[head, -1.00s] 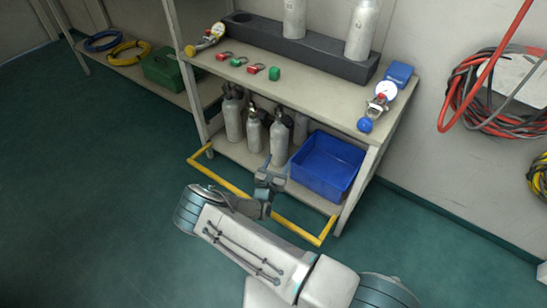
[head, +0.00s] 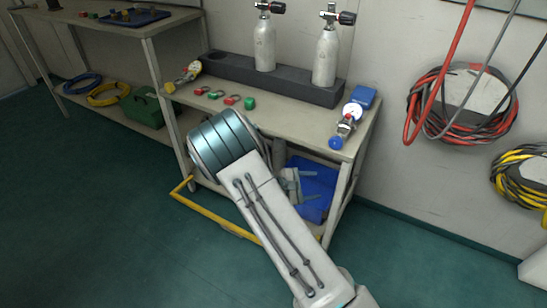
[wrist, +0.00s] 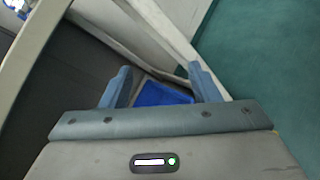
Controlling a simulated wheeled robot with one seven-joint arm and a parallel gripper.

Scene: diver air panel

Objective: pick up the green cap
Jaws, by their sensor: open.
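Small red and green pieces lie in a row on the cart's top shelf in the head view. The green cap (head: 249,103) looks like the small green block at the right end of the row. Another small greenish piece (head: 214,94) lies further left, too small to tell apart surely. My gripper (head: 310,185) is below the top shelf, in front of the blue bin (head: 318,205), partly hidden behind my arm. In the wrist view my gripper (wrist: 163,85) has its fingers wide apart with nothing between them; the blue bin (wrist: 163,94) shows beyond. The cap is not seen there.
The top shelf (head: 285,122) edge lies above my gripper. A dark rack (head: 225,70) with two grey cylinders stands behind the row. A gauge with a blue knob (head: 336,142) is at the right end. A yellow rail (head: 205,212) runs low in front.

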